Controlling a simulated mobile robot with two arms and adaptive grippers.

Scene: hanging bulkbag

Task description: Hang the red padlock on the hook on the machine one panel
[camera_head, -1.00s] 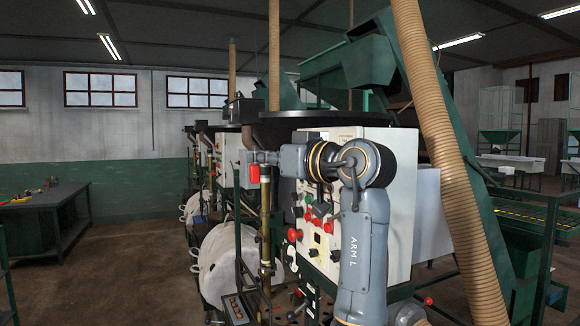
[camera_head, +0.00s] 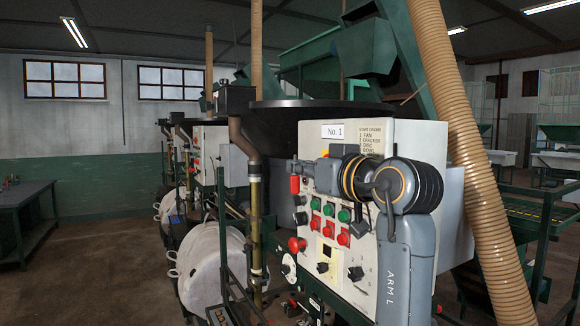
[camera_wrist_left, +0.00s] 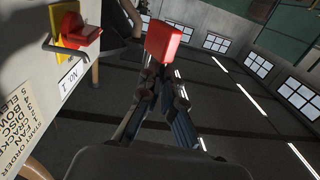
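The red padlock (camera_head: 295,185) hangs at the tip of my left gripper (camera_head: 300,168), by the left edge of the machine one panel (camera_head: 410,140). In the left wrist view the red padlock (camera_wrist_left: 163,40) is at the fingertips of the left gripper (camera_wrist_left: 156,72), which is shut on it; its shackle is hidden. A grey metal hook (camera_wrist_left: 62,50) sticks out by a yellow plate with a red switch on the panel (camera_wrist_left: 30,75), left of and apart from the padlock. In the head view this area is mostly hidden behind my arm. My right gripper is not in view.
Buttons and knobs (camera_head: 330,225) cover the panel below my left wrist. A vertical pipe (camera_head: 255,190) and a white bag (camera_head: 215,270) stand left of the panel. A beige ribbed hose (camera_head: 475,160) runs down at the right. Floor is open at the far left.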

